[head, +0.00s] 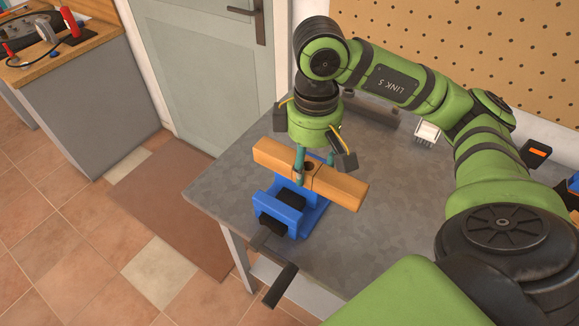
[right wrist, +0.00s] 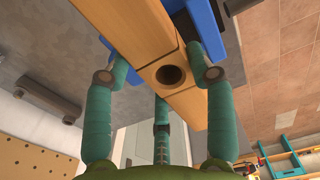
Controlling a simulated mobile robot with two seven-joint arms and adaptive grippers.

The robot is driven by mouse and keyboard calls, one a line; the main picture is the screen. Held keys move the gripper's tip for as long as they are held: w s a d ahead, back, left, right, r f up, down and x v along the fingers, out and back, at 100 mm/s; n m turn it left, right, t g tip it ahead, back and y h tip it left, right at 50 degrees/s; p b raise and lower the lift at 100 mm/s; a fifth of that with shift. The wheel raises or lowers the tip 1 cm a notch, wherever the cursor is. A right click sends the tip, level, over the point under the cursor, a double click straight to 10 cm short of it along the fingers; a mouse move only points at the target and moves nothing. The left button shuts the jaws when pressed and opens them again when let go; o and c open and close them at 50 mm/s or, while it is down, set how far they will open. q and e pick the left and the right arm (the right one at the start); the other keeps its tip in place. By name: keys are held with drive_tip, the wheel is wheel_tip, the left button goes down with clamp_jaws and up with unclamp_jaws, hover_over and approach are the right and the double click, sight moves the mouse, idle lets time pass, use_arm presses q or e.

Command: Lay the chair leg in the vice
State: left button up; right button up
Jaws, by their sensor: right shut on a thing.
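The chair leg (head: 342,189) is a long square orange-brown wooden bar with a round hole in its side. It lies across the blue vice (head: 275,207) on the grey workbench, over its rear part. I cannot tell whether it rests on the vice or hangs just above it. My right gripper (head: 314,164) comes down from above, its teal fingers shut on the leg around the hole. In the right wrist view the leg (right wrist: 136,35) runs between the fingers, with part of the blue vice (right wrist: 206,20) beyond it. My left gripper is not in view.
The workbench (head: 222,190) is clear left of the vice. The vice's dark handle (head: 281,285) sticks out past its front edge. A small white item (head: 428,132) stands at the back by the pegboard (head: 480,55). A grey door (head: 205,75) is at left.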

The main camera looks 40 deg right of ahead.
sight(290, 157)
drive_tip(key=shift+w+a+f+p, duration=0.2)
drive_tip(key=shift+w+a+f, duration=0.25)
drive_tip(key=shift+w, duration=0.2)
drive_tip(key=shift+w+a+f+p, duration=0.2)
drive_tip(key=shift+w+a+f, duration=0.1)
drive_tip(key=shift+w+a, duration=0.3)
drive_tip(key=shift+w+a+f, duration=0.1)
drive_tip(key=shift+w+f, duration=0.15)
drive_tip(key=shift+f, duration=0.25)
wheel_tip(290, 157, down, 3)
drive_tip(key=shift+f+p, duration=0.1)
drive_tip(key=shift+p, duration=0.85)
drive_tip(key=shift+f, duration=0.2)
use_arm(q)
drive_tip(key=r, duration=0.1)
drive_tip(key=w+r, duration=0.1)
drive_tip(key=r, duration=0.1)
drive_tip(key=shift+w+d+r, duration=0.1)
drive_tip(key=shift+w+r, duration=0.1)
use_arm(e)
drive_tip(key=shift+f, duration=0.1)
